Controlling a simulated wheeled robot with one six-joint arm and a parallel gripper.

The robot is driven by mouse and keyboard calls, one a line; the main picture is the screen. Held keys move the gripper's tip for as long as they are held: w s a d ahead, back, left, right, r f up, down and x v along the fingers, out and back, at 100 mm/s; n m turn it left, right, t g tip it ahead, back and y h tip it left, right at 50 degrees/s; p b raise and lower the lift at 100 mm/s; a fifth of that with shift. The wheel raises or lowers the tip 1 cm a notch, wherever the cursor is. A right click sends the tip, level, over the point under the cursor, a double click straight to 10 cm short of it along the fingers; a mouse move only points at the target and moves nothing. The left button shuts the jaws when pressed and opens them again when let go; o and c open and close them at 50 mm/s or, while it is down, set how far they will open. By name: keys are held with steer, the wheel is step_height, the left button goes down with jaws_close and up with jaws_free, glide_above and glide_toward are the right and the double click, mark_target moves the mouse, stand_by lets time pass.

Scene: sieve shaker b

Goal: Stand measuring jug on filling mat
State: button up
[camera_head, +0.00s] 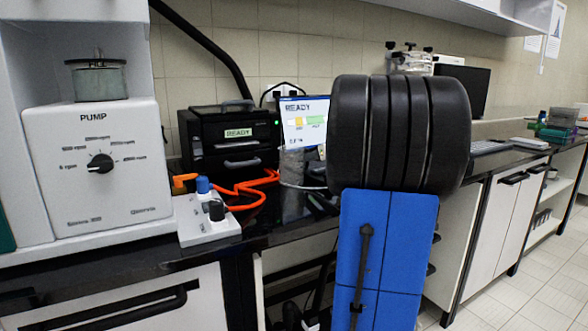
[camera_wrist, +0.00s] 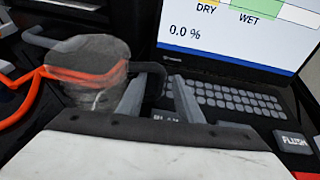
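The measuring jug (camera_wrist: 88,75) is a clear, greyish vessel at the left of the wrist view, with a dark handle on its right side. In the head view a clear vessel, which looks like the same jug (camera_head: 292,165), stands on the dark bench before the laptop. My gripper (camera_wrist: 160,80) has its two grey fingers apart, one on each side of the handle, with gaps showing; contact cannot be made out. In the head view my dark arm link hides most of the gripper. I cannot make out the filling mat in either view.
The white pump unit (camera_head: 100,165) stands at left, with a small switch box (camera_head: 208,218) before it. A laptop (camera_wrist: 235,95) is close beyond my fingers. A FLUSH label (camera_wrist: 293,141) lies at right.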

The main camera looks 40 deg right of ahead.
steer(key=shift+x, duration=0.8)
jaws_close()
steer(key=shift+r, duration=0.1)
step_height(320, 180, up, 10)
steer(key=shift+s+f, duration=0.1)
